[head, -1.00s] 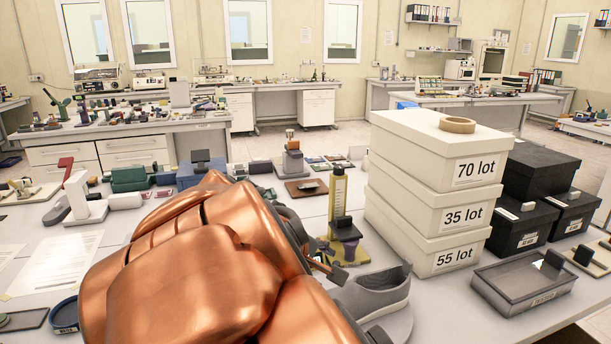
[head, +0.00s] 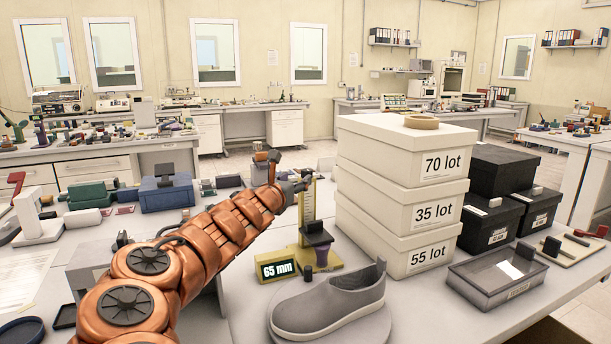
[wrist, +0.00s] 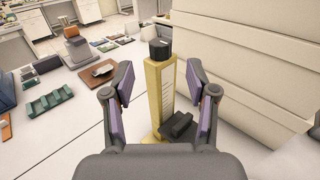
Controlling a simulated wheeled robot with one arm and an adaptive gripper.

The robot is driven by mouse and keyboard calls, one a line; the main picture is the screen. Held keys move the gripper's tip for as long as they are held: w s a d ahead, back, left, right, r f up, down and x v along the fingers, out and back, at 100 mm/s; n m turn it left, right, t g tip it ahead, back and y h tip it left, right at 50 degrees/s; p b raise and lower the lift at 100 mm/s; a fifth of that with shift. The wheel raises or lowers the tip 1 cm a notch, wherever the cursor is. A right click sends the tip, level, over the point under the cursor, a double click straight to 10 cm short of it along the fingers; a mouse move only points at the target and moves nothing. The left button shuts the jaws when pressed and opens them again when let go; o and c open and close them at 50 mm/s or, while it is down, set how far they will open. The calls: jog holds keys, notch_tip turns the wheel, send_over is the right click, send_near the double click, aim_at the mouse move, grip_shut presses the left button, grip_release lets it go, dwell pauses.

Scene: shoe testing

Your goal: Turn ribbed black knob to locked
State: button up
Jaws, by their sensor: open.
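A yellow height gauge (head: 306,212) stands upright on the bench, with a "65 mm" display (head: 277,269) at its base. In the wrist view, a black knob (wrist: 160,51) caps its post (wrist: 160,85); its ribs are too small to make out. A dark slider (head: 317,234) sits lower on the post, and a small dark cylinder (head: 308,274) is at the base. My gripper (head: 296,183) is beside the upper post. In the wrist view, its purple-padded fingers (wrist: 166,97) are open and apart, with the post between and beyond them. I cannot see any contact or lock marking.
A grey shoe (head: 328,303) stands in front of the gauge. Stacked white boxes (head: 402,195) rise close to its right. A grey tray (head: 497,272) and black boxes (head: 505,170) are further right. A brown board (wrist: 105,70) lies to the left in the wrist view.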

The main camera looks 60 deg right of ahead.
aim_at(305, 171)
jog(key=shift+w+d+r+p, duration=0.1)
jog(key=shift+w+d, duration=0.15)
jog(key=shift+d, duration=1)
jog(key=shift+w+d+f+p, duration=0.15)
jog(key=shift+w+d, duration=0.1)
jog(key=shift+d, duration=0.95)
jog(key=shift+w+d+r+p, duration=0.15)
jog(key=shift+w+d, duration=0.1)
jog(key=shift+d, duration=1)
grip_shut()
